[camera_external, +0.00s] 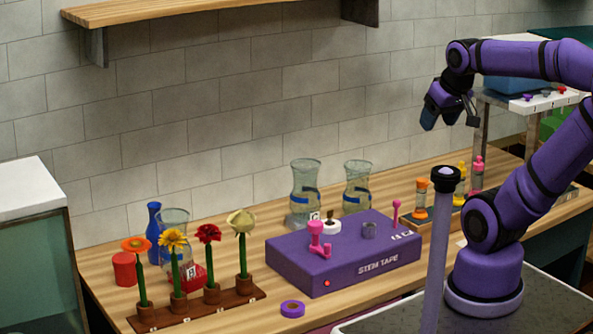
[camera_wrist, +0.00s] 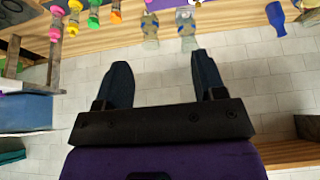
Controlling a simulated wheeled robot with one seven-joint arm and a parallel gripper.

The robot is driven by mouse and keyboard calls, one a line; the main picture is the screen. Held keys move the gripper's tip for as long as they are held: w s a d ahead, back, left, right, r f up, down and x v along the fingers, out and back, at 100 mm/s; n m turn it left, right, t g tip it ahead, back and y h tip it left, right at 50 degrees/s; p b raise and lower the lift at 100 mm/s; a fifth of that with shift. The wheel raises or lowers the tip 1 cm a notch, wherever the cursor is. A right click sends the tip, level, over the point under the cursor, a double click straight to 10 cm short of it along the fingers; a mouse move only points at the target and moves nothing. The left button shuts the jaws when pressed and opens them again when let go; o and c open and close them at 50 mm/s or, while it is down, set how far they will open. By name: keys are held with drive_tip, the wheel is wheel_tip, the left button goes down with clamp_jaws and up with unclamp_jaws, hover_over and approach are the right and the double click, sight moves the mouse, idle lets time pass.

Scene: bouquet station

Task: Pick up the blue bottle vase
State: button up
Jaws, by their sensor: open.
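The blue bottle vase (camera_external: 153,234) stands upright at the left end of the wooden counter, behind the flower holder, with a clear glass vase beside it on the right. My gripper (camera_external: 450,120) is raised high at the right of the external view, far from the blue bottle vase. In the wrist view my gripper (camera_wrist: 163,80) has its two dark fingers spread apart with nothing between them.
A flower holder (camera_external: 200,307) with several flowers stands in front of the vase. A red cylinder (camera_external: 124,269) is to its left. The purple stem tape box (camera_external: 345,255) and glass vases (camera_external: 305,190) fill the middle. A wooden shelf (camera_external: 150,10) hangs above.

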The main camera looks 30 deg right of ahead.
drive_tip(key=w+a+r+n, duration=0.15)
drive_tip(key=w+a, duration=0.25)
drive_tip(key=w, duration=0.4)
drive_tip(key=w+a+r, duration=0.3)
drive_tip(key=w, duration=0.6)
drive_tip(key=n+g+y, duration=0.1)
drive_tip(key=n+y, duration=0.1)
drive_tip(key=n, duration=0.3)
hover_over(155, 212)
drive_tip(key=s+d, duration=0.2)
drive_tip(key=d, duration=0.1)
wheel_tip(155, 212, down, 23)
drive_tip(key=x, duration=1)
drive_tip(key=shift+s+a, duration=0.15)
drive_tip(key=shift+a, duration=0.25)
clamp_jaws()
